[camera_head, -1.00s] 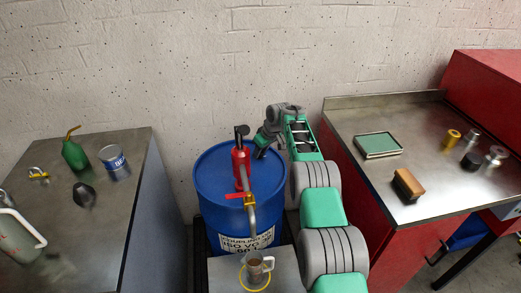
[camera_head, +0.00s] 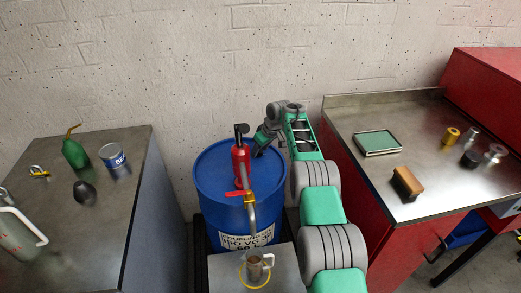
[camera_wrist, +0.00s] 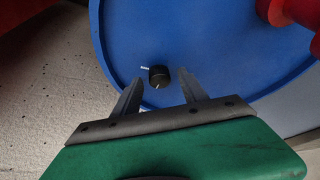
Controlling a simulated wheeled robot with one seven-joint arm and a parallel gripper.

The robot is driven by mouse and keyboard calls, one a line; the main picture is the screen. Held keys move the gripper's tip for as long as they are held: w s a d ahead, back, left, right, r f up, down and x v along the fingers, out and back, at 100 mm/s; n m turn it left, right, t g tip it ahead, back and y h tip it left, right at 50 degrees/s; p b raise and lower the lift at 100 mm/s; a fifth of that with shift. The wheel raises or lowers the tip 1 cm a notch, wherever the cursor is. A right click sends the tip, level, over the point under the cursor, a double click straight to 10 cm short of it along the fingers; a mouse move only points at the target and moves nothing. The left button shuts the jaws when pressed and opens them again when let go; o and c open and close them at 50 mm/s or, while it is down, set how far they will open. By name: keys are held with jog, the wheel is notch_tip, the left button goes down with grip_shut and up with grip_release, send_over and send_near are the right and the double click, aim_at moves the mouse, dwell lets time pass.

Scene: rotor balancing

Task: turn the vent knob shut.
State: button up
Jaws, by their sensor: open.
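The vent knob (camera_wrist: 158,75) is a small black round knob with a pale mark, on the blue drum's lid, in the wrist view. A short white mark lies on the lid beside it. My gripper (camera_wrist: 154,86) is open, with one finger to each side of the knob in the picture; I cannot tell how far above the lid the tips are. In the head view my gripper (camera_head: 258,152) is over the right rear of the blue drum (camera_head: 215,185), and the knob is hidden there behind it.
A red pump (camera_head: 240,165) with a red-handled tap rises from the drum's lid, left of my gripper. A metal cup (camera_head: 256,266) stands on a stand in front. Benches with loose items flank the drum on the left (camera_head: 125,200) and right (camera_head: 440,195).

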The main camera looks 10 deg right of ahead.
jog(key=b+v, duration=0.1)
jog(key=v, duration=0.6)
jog(key=shift+r, duration=0.4)
jog(key=shift+s, duration=0.1)
jog(key=shift+d, duration=0.1)
